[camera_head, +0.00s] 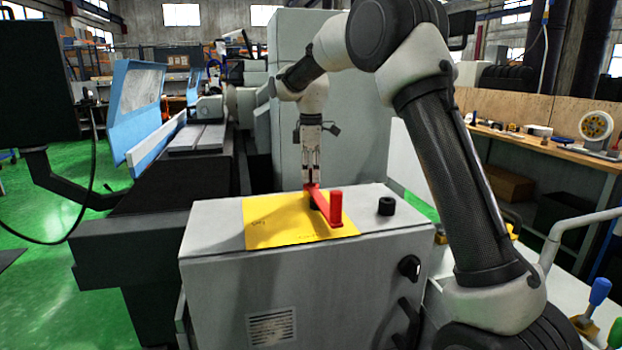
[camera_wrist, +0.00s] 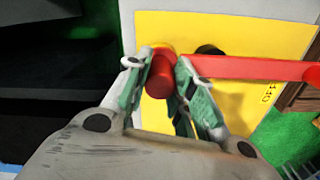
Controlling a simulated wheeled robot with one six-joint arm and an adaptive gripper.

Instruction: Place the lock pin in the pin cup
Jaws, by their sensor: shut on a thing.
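My gripper (camera_head: 312,182) points down over the yellow plate (camera_head: 262,222) on top of the grey cabinet. Its fingers are shut on a red cylinder (camera_wrist: 162,70), seen between them in the wrist view. A red bar (camera_head: 323,215) runs from beside the fingers across the plate, with an upright red peg (camera_head: 336,203) at its near end. I cannot tell whether the held cylinder is joined to the bar, or which red part is the lock pin. A short black round piece (camera_head: 386,206), possibly the pin cup, stands on the cabinet top to the right of the plate.
The grey cabinet (camera_head: 290,275) has a black knob (camera_head: 409,267) on its front. A tall grey housing (camera_head: 360,130) rises behind it. The cabinet top is bare left of the plate. A workbench (camera_head: 555,145) with small items stands at the right.

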